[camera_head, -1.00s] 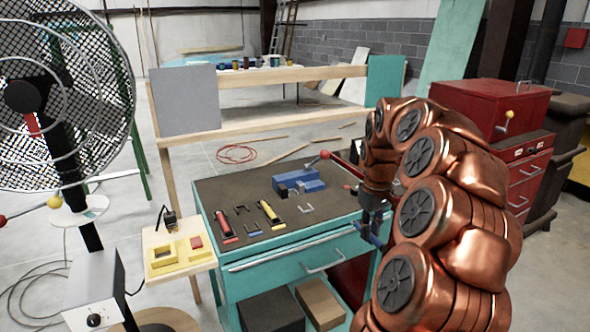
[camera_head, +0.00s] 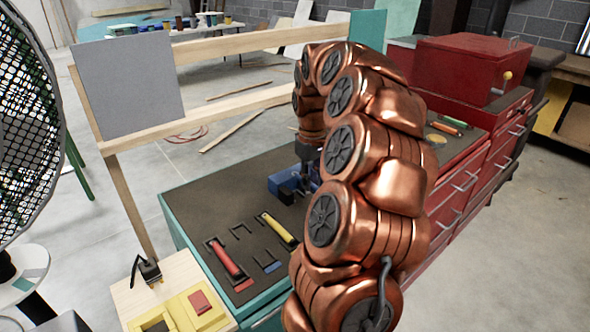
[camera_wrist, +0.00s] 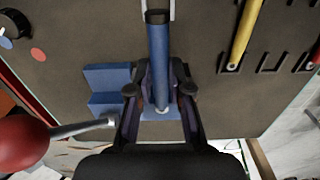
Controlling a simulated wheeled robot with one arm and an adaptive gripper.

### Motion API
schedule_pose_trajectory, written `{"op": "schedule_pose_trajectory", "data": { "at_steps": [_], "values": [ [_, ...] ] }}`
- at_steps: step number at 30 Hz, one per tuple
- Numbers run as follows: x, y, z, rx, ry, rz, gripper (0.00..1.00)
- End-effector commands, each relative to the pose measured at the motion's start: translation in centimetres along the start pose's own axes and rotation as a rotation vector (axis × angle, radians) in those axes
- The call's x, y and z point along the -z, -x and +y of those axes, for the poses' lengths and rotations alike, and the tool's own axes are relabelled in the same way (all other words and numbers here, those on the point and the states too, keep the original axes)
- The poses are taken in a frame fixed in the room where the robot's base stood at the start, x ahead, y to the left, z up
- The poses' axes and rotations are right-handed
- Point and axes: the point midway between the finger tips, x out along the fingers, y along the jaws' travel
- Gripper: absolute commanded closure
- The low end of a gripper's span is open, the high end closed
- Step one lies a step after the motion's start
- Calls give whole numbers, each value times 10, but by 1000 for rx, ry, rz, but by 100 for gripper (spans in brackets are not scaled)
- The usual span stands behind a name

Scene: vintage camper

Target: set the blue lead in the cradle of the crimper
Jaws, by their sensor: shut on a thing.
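The blue lead (camera_wrist: 158,62), a blue cylinder with a dark end, is between the fingers of my gripper (camera_wrist: 158,95) in the wrist view. My gripper is shut on it. The crimper (camera_wrist: 107,80) is a blue block on the dark cabinet top, just left of and below the lead in that view. In the head view the crimper (camera_head: 282,188) is partly hidden by my arm, and my gripper (camera_head: 306,172) is close over it. I cannot tell whether the lead touches the cradle. A red knob on a metal rod (camera_wrist: 25,140) is at lower left in the wrist view.
A yellow block (camera_head: 212,318) with a red top patch stands on a wooden shelf at front left. A red tool chest (camera_head: 470,70) stands at right.

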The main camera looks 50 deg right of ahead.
Motion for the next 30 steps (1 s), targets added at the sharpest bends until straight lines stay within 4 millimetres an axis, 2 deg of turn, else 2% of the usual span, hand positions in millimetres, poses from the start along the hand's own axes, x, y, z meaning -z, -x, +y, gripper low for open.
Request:
{"op": "schedule_pose_trajectory", "data": {
  "at_steps": [17,30],
  "values": [
    [-2,-2,0,2,0,1,100],
    [-3,-34,-1,3,0,-2,100]
  ]
}}
